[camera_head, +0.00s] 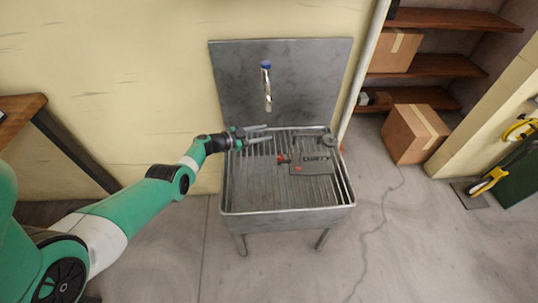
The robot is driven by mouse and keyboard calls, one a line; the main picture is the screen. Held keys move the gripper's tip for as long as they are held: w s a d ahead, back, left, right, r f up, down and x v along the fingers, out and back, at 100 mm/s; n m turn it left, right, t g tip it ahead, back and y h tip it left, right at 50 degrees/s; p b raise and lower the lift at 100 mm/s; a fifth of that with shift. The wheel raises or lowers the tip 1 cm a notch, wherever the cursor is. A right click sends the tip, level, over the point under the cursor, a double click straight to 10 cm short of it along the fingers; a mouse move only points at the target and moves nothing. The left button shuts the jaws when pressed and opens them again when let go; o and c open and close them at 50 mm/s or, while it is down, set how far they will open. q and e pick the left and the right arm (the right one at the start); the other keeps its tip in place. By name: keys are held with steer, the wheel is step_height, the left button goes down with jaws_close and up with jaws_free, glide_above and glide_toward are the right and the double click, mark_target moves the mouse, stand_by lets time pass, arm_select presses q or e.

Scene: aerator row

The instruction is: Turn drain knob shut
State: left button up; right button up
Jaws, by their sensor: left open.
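A grey container (312,168) marked with dark lettering, which seems to read "DIRTY", lies on the ribbed floor of the metal sink (287,211). A small red knob (282,158) sticks out from its left side; I take this for the drain knob. Its turned position is too small to tell. My left gripper (267,133) is open and empty above the sink's back left part. It is up and left of the red knob in the picture, apart from it. My right gripper is not in view.
A curved tap (267,88) with a blue top is on the metal backsplash (320,75) behind the sink. A pipe (364,70) runs up at its right. A cardboard box (414,133) stands on the floor near shelves (430,65). The front floor is clear.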

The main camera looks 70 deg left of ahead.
arm_select(q)
step_height(320, 180, up, 2)
steer(key=w+n+y, duration=0.2)
steer(key=w+y, duration=0.1)
steer(key=y, duration=0.1)
steer(key=n+g+y+p, duration=0.1)
steer(key=n+g+y, duration=0.3)
steer(key=n, duration=0.5)
glide_toward(280, 157)
steer(key=shift+g, duration=0.7)
steer(key=b+x, duration=0.4)
steer(key=x, duration=0.1)
steer(key=b+x, duration=0.1)
steer(key=x, duration=0.1)
steer(key=shift+w+r+b, duration=0.25)
steer(key=shift+w+b, duration=0.15)
steer(key=shift+w, duration=0.05)
steer(key=shift+w+a, duration=0.3)
steer(key=shift+h, duration=0.3)
jaws_close()
